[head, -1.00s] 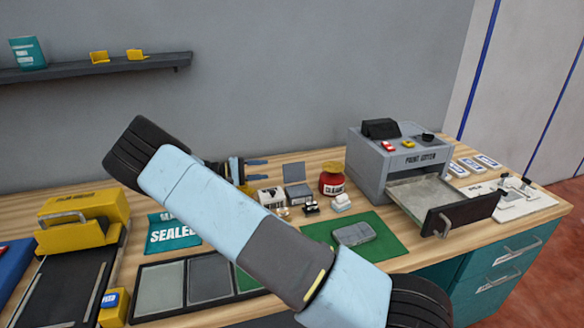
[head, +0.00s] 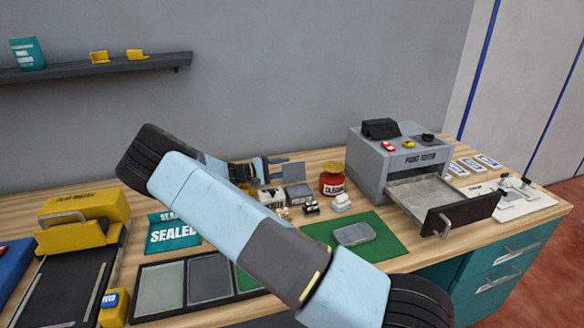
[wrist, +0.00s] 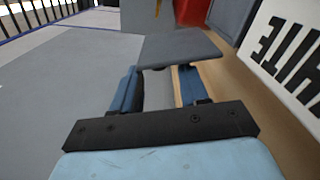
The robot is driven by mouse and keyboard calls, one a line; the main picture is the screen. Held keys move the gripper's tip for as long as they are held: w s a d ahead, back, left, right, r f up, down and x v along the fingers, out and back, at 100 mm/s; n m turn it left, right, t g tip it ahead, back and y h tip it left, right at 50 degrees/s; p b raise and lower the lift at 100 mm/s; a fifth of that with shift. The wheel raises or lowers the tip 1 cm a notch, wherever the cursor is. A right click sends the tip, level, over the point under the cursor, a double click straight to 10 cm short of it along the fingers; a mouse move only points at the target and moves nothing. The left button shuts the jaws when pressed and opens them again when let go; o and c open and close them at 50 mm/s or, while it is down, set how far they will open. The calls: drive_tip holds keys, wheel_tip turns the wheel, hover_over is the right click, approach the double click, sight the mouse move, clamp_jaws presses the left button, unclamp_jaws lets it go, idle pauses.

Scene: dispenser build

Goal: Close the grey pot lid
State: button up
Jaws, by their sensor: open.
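The grey pot (head: 298,193) stands on the bench with its flat square grey lid (head: 293,171) raised at its back edge. The lid also shows in the wrist view (wrist: 180,46) as a dark grey plate just ahead of my fingertips and partly covering them. My gripper (head: 273,165) is open, behind and to the left of the lid, at about its height. Its two blue fingers show in the wrist view (wrist: 160,84) with a gap between them and nothing held. I cannot tell whether a finger touches the lid.
A white box (wrist: 290,50) with dark letters stands close on the right in the wrist view. A red jar (head: 332,182) is right of the pot. A grey machine (head: 385,165) with an open drawer stands farther right. Small items sit in front of the pot.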

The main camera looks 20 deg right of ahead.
sight(292, 167)
drive_tip(key=shift+d, duration=1.85)
clamp_jaws()
